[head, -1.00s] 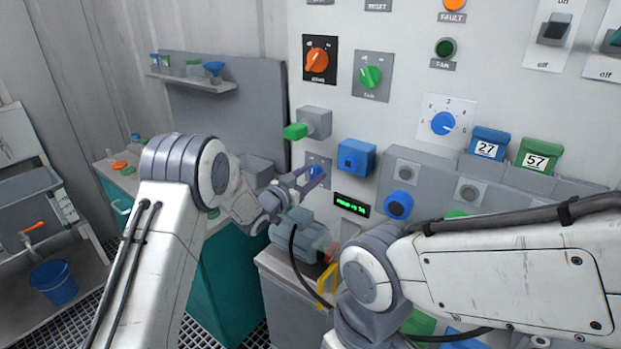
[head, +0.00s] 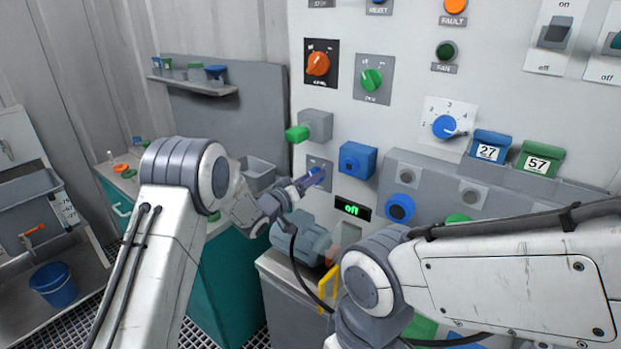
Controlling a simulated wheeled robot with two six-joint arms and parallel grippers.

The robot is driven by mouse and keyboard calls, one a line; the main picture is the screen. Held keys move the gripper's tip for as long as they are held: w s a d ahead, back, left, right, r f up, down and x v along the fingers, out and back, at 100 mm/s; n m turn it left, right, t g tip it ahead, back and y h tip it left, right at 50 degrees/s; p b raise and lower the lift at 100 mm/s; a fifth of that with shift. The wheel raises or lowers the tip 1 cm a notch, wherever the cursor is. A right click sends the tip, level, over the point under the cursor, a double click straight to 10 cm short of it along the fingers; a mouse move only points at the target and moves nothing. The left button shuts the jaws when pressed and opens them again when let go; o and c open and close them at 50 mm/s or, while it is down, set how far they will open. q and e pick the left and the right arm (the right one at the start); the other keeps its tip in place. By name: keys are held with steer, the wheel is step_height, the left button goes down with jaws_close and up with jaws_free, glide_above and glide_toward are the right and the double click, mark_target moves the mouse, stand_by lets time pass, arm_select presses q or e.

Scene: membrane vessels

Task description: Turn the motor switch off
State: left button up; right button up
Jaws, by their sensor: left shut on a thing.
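The motor switch, a small blue knob (head: 316,173) on a grey plate (head: 326,184), sits low on the white panel, left of a blue box. My left gripper (head: 312,178) is shut on the knob, and its fingers partly hide it. A small black display (head: 352,208) below and to the right shows "off" in green. The grey motor (head: 299,238) stands on a grey cabinet below the switch. My right arm crosses the lower right, and its gripper is not visible.
A blue box (head: 357,160) and a green-capped lever (head: 297,133) stick out from the panel close to my left gripper. A black cable and a yellow bracket (head: 328,288) are near the motor. A grey bin (head: 257,172) stands behind my left wrist.

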stand_by(0.4)
arm_select(q)
steer(key=o, duration=1.3)
steer(key=shift+o, duration=0.2)
steer(key=b+v, duration=0.2)
steer(key=v, duration=0.8)
steer(key=shift+s+a, duration=0.15)
steer(key=shift+s, duration=0.05)
